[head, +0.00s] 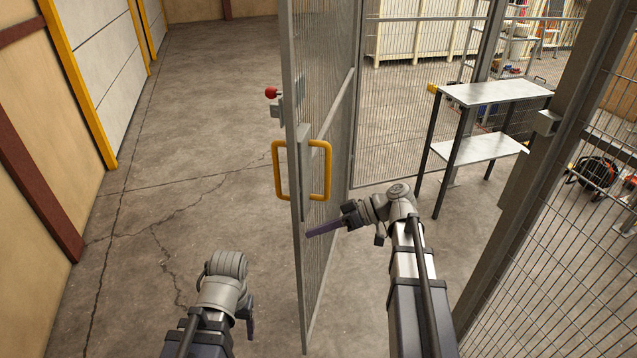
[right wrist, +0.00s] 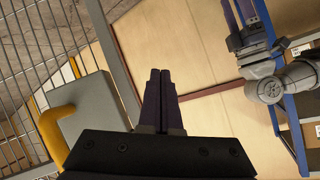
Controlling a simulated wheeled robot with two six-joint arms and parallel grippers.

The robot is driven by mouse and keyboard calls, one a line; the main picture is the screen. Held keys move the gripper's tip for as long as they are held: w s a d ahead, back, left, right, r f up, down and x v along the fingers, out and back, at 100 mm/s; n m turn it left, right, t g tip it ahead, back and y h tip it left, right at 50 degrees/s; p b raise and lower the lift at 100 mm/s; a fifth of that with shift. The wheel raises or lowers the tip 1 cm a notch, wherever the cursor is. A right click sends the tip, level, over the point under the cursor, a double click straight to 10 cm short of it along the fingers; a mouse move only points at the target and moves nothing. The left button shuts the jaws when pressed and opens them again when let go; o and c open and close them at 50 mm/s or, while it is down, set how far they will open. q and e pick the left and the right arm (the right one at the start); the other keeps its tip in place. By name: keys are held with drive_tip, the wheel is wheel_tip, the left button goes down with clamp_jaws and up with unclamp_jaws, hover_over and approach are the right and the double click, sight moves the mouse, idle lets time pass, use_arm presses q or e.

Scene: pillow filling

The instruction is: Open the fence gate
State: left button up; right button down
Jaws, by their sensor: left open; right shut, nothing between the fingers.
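The mesh fence gate (head: 330,150) stands nearly edge-on to me in the head view, with a wide gap between its near edge and the post (head: 550,150) on the right. My right gripper (head: 326,229) is shut and empty, just right of the gate below the handle. In the right wrist view its fingers (right wrist: 160,95) are together, beside the yellow handle and grey plate (right wrist: 85,118). My left gripper (head: 250,322) is open, low and left of the gate, mostly hidden by its wrist.
A two-tier metal table (head: 495,93) stands behind the gap to the right. Mesh fencing (head: 570,250) runs along the right side. A tan wall (head: 35,100) with yellow posts bounds the left. The concrete floor (head: 190,120) left of the gate is clear.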

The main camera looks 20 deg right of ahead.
sight(305, 180)
drive_tip(key=w+d+r+n+t+y, duration=0.1)
drive_tip(key=d+r+t+y, duration=0.2)
drive_tip(key=d, duration=0.4)
drive_tip(key=w+d+r+n+t, duration=0.1)
drive_tip(key=d+r+n+t, duration=0.15)
drive_tip(key=d+r, duration=0.45)
drive_tip(key=shift+m+t, duration=0.25)
drive_tip(key=shift+m, duration=0.2)
drive_tip(key=x, duration=0.9)
drive_tip(key=f+x, duration=0.1)
drive_tip(key=x, duration=0.3)
drive_tip(key=shift+w+a+f+b, duration=0.1)
drive_tip(key=shift+a+b, duration=0.15)
drive_tip(key=shift+b, duration=0.15)
